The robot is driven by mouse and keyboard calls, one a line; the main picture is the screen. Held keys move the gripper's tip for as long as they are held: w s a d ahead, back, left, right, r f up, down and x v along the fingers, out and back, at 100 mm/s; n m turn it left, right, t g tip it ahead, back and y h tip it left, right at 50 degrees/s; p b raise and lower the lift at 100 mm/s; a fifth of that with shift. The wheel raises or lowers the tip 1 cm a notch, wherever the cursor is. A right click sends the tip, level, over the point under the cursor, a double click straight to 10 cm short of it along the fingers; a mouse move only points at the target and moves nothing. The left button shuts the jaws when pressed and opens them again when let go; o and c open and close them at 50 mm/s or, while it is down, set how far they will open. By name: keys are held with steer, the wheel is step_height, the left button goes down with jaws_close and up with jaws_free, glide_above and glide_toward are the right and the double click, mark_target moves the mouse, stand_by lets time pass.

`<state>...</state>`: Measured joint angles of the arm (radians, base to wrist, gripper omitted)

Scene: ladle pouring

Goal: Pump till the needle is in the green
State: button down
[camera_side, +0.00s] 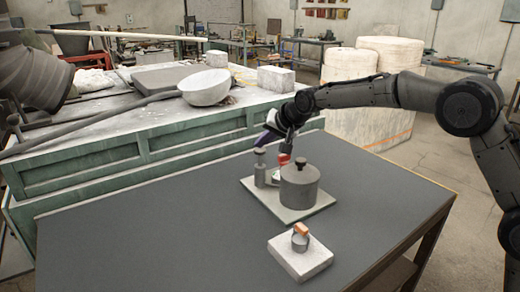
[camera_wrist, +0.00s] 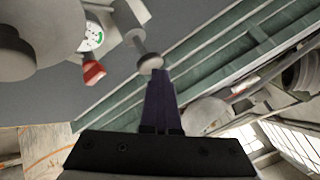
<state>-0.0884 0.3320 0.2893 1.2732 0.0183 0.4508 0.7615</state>
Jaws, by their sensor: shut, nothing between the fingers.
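A grey pump with a round-topped plunger (camera_side: 259,153) stands at the left of a pale base plate (camera_side: 310,212). A grey tank (camera_side: 299,190) with a dark knob stands beside it. A small dial gauge (camera_wrist: 92,38) with a white face and some green sits between them; its needle is too small to read. A red part (camera_side: 284,158) is by the gauge. My gripper (camera_side: 263,143), with purple fingers, is shut and empty just above the plunger top. In the wrist view the fingertips (camera_wrist: 158,72) are right by the plunger head (camera_wrist: 149,62); I cannot tell whether they touch.
A pale block (camera_side: 300,263) with a small grey fitting and orange handle (camera_side: 301,229) sits nearer the front of the dark table (camera_side: 150,225). The table's left side is clear. A green workbench (camera_side: 130,160) with a grey bowl (camera_side: 206,87) stands behind.

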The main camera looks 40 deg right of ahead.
mark_target(262, 151)
steer(key=shift+r, duration=0.65)
steer(key=shift+r, duration=2.55)
